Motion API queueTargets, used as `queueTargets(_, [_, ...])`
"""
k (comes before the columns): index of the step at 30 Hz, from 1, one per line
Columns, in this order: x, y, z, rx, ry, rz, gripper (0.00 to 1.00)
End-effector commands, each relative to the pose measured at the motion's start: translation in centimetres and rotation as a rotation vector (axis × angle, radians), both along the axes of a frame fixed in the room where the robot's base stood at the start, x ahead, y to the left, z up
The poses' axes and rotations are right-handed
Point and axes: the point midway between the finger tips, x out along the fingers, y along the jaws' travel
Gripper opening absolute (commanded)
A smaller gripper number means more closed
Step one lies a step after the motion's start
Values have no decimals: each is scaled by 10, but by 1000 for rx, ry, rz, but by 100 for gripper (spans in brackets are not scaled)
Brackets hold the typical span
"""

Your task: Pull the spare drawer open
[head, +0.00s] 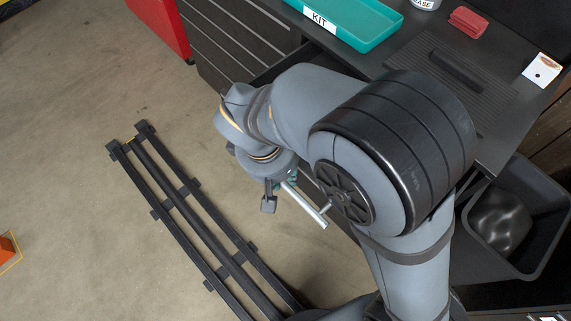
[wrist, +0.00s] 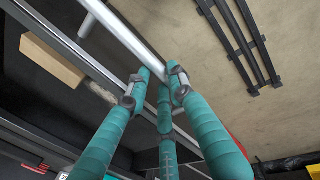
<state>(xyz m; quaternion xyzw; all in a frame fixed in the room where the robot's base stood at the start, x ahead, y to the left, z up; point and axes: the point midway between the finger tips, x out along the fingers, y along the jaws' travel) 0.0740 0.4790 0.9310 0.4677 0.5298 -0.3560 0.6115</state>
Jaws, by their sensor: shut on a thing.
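The spare drawer's handle is a silver bar (head: 308,208), which sticks out below my wrist in the head view. My gripper (wrist: 162,84) has its teal fingers closed around this bar (wrist: 128,42) in the wrist view. The drawer's grey front rim (wrist: 68,43) runs beside the handle. Behind the rim I see into the drawer, where a wooden block (wrist: 50,61) lies, so the drawer stands at least partly open. In the head view my arm hides most of the drawer and the fingers.
A teal kit tray (head: 362,30), a red object (head: 468,20) and a white card (head: 541,69) are on the worktop. A dark bin (head: 545,235) stands at the right. Black rails (head: 190,215) lie on the floor at the left.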

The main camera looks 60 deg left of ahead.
Motion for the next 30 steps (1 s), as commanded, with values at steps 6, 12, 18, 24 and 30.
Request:
queueTargets(6, [-1, 0, 0, -1, 1, -1, 23])
queueTargets(12, [0, 0, 0, 0, 1, 0, 34])
queueTargets(18, [0, 0, 0, 1, 0, 0, 41])
queueTargets(24, [0, 0, 1, 2, 1, 0, 41])
queueTargets(30, [-5, 1, 23, 7, 2, 2, 41])
